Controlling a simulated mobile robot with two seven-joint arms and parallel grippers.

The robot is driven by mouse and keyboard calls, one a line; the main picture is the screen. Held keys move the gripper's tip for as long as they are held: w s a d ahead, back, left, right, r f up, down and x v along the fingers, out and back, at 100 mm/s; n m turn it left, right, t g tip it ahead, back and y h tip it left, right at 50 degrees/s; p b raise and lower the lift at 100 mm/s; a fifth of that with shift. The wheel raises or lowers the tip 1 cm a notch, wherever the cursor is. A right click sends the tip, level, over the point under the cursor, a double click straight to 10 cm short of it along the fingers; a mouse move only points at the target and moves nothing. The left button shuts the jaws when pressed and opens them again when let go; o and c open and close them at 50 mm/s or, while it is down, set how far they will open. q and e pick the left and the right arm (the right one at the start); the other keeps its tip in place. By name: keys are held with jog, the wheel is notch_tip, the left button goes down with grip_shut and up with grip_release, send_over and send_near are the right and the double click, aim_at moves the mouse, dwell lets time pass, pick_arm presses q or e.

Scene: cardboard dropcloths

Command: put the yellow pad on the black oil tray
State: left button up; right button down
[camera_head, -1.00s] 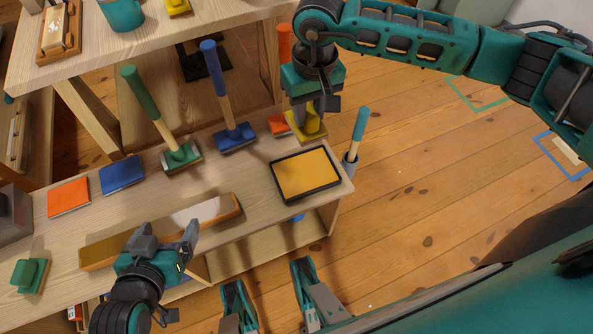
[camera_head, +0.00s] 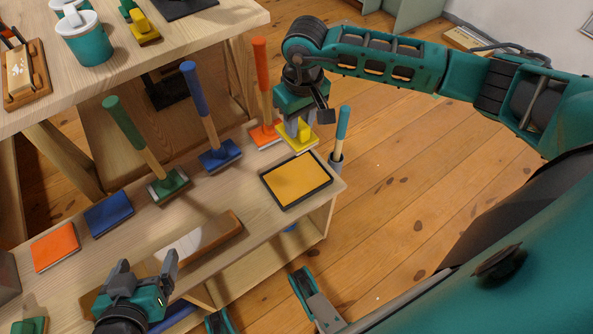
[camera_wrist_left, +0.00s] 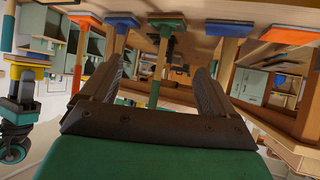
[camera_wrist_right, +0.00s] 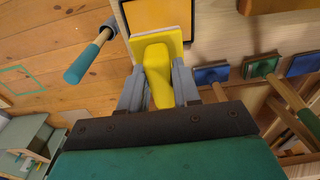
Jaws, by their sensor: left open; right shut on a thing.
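My right gripper (camera_head: 299,127) is shut on the grip of the yellow pad (camera_head: 297,141). The yellow pad, a flat yellow plate with a block grip, is at the back right of the lower bench, beside the black-framed tray with a yellow-orange face (camera_head: 296,180). Whether its underside touches the bench, I cannot tell. The right wrist view shows its yellow grip (camera_wrist_right: 156,75) between the fingers. A black flat piece, perhaps the black oil tray (camera_head: 188,7), lies on the upper table, cut by the top edge. My left gripper (camera_head: 147,263) is open and empty over the near bench edge.
Green, blue and orange long-handled pads (camera_head: 218,155) stand along the bench's back. Flat orange (camera_head: 55,246) and blue pieces (camera_head: 109,213) lie at left. A teal-handled tool (camera_head: 341,128) stands at the right end. The upper table (camera_head: 215,22) holds a teal mug (camera_head: 88,42) and another yellow block (camera_head: 143,30).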

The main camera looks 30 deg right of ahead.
notch_tip(320, 180, down, 17)
jog(key=b, duration=0.3)
jog(key=shift+r+b, duration=0.2)
jog(key=shift+b, duration=0.2)
jog(key=shift+f, duration=0.15)
jog(key=shift+f, duration=0.2)
jog(key=c, duration=0.8)
grip_release()
jog(key=shift+r, duration=0.1)
